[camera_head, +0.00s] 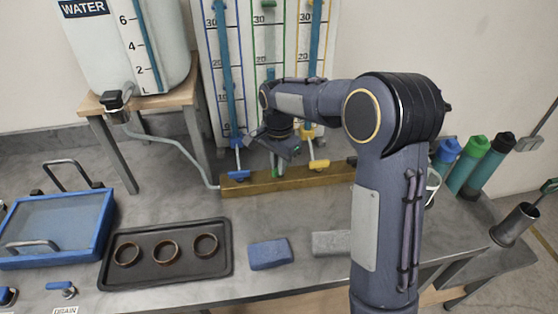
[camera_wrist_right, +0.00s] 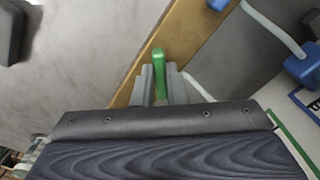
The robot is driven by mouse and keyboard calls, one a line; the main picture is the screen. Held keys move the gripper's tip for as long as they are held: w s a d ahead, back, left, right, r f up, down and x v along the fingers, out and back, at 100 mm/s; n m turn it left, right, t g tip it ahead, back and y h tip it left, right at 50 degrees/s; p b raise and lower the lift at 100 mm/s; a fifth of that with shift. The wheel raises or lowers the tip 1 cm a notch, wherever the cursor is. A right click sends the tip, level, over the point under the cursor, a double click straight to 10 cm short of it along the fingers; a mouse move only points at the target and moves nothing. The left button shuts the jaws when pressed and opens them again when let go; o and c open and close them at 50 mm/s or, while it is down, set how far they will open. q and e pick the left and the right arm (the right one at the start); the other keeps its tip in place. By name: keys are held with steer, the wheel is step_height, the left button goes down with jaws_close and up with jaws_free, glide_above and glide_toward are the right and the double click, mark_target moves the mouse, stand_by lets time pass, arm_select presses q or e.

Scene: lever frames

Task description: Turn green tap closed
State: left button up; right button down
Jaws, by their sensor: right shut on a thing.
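The green tap (camera_head: 274,172) is the middle one of three taps on a brass-coloured bar (camera_head: 265,186), below the green-edged tube. My right arm reaches over the bench, and its gripper (camera_head: 280,148) is down at this tap and partly hides it in the head view. In the right wrist view, the green lever (camera_wrist_right: 159,62) stands between the two grey fingers of my right gripper (camera_wrist_right: 161,86), which is shut on it. The tap's body is mostly hidden. My left gripper is not seen.
A blue tap (camera_head: 238,170) and a yellow tap (camera_head: 319,165) flank the green one closely. A water tank (camera_head: 165,62) stands left. A dark tray with three rings (camera_head: 222,274), a blue block (camera_head: 269,253) and a grey block (camera_head: 331,243) lie in front.

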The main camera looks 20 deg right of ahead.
steer(key=m+p, duration=0.1)
steer(key=m, duration=0.2)
steer(key=shift+w+r+m, duration=0.1)
steer(key=shift+r+m, duration=0.05)
steer(key=shift+m, duration=0.25)
steer(key=shift+m+p, duration=0.8)
steer(key=shift+m, duration=1.1)
steer(key=c, duration=1.5)
jaws_free()
steer(key=shift+o, duration=0.2)
step_height(320, 180, up, 8)
steer(key=shift+f, duration=0.25)
